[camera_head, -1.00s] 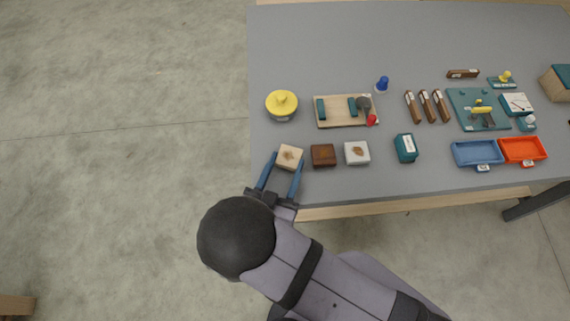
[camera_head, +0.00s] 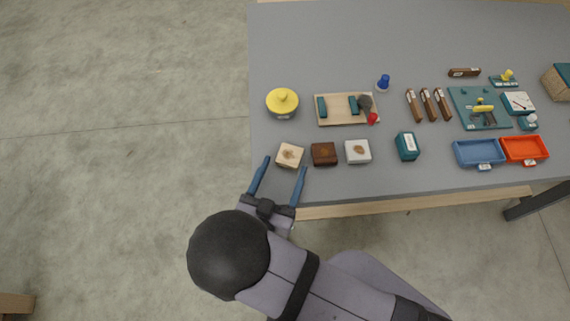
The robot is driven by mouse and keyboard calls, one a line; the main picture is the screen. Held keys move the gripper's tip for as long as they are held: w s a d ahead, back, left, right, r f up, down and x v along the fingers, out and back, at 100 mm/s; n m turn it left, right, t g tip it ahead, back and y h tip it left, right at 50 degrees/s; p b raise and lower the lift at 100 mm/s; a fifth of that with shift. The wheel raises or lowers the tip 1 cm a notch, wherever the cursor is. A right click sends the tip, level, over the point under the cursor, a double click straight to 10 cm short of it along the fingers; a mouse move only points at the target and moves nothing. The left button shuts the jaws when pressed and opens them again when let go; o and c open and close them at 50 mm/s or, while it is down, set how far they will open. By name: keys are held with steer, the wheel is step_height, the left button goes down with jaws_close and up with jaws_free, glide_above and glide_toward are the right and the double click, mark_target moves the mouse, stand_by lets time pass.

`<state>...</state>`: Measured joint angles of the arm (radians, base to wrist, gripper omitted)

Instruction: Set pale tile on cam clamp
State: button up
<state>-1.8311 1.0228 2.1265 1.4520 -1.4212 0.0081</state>
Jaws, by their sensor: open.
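A cream block-like tile (camera_head: 290,155) with a tan mark on top lies near the table's front edge. A dark brown one (camera_head: 324,154) and a whitish one (camera_head: 358,151) lie in a row to its right; the cream and whitish ones are both pale. The cam clamp (camera_head: 337,119) appears to be the light wooden board behind them, with two teal blocks and a dark grey cam with a red-ended handle. My gripper (camera_head: 284,165) is open and empty, its blue fingers spread at the near side of the cream tile, apart from it.
A yellow knobbed lid-like object (camera_head: 282,102) stands left of the clamp. A blue peg (camera_head: 383,83) is behind it. A teal box (camera_head: 407,146), blue tray (camera_head: 467,158) and orange tray (camera_head: 512,158) stand to the right. The table's back left is clear.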

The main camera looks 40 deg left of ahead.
mark_target(279, 188)
steer(key=shift+v, duration=1.6)
steer(key=shift+w, duration=0.1)
